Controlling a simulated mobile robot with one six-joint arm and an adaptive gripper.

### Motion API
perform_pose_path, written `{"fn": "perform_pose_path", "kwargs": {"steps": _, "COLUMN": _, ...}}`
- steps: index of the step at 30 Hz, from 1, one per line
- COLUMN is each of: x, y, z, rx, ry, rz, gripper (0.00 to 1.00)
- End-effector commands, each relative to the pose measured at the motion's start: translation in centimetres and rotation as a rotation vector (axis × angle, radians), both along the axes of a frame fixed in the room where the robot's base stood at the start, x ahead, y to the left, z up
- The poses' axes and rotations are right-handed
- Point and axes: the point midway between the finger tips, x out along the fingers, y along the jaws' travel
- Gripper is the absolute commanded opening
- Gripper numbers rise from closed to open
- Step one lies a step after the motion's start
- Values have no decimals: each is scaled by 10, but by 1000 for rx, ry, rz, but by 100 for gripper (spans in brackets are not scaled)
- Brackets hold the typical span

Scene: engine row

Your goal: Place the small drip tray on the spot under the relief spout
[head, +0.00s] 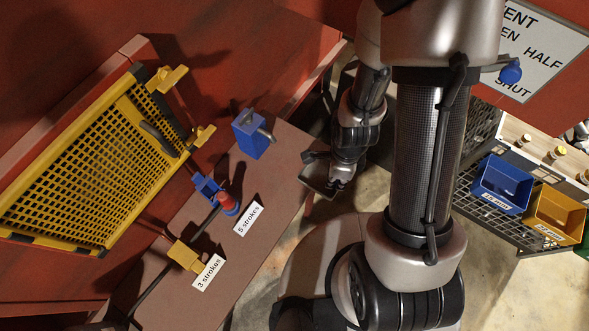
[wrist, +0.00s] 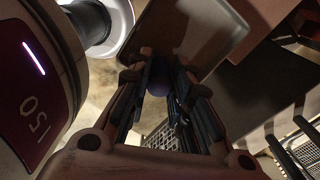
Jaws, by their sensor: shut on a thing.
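The small drip tray (head: 317,181) is a shallow dark tray with a pale rim. My gripper (head: 338,178) is shut on it at its right side and holds it beside the right edge of the brown bench top. In the wrist view the tray (wrist: 195,28) shows as a grey-brown plate beyond my fingertips (wrist: 162,68). A dark bluish round part (wrist: 184,92) shows between the fingers; I cannot tell what it belongs to. A blue block with a grey bent pipe (head: 253,135) stands on the bench. I cannot tell whether it is the relief spout, and no marked spot is clear.
The bench top (head: 285,165) has bare room right of the blue block. A red and blue fitting (head: 228,203), a yellow block (head: 184,257) and stroke labels stand nearer. A yellow mesh guard (head: 95,165) is at left. Blue (head: 501,185) and yellow (head: 555,215) bins sit right.

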Motion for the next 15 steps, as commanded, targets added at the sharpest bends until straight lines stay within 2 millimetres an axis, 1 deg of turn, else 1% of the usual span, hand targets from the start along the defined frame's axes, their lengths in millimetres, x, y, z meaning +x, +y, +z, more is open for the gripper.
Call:
{"fn": "perform_pose_path", "kwargs": {"steps": 1, "x": 4, "y": 3, "z": -7, "rx": 0, "ry": -7, "rz": 3, "gripper": 0}}
{"fn": "perform_pose_path", "kwargs": {"steps": 7, "x": 7, "y": 12, "z": -5, "rx": 0, "ry": -8, "rz": 3, "gripper": 0}}
{"fn": "perform_pose_path", "kwargs": {"steps": 8, "x": 10, "y": 16, "z": -4, "rx": 1, "ry": -5, "rz": 7, "gripper": 0}}
{"fn": "perform_pose_path", "kwargs": {"steps": 9, "x": 18, "y": 27, "z": -1, "rx": 0, "ry": -4, "rz": 10, "gripper": 0}}
{"fn": "perform_pose_path", "kwargs": {"steps": 15, "x": 48, "y": 66, "z": 0, "rx": 0, "ry": -3, "rz": 8, "gripper": 0}}
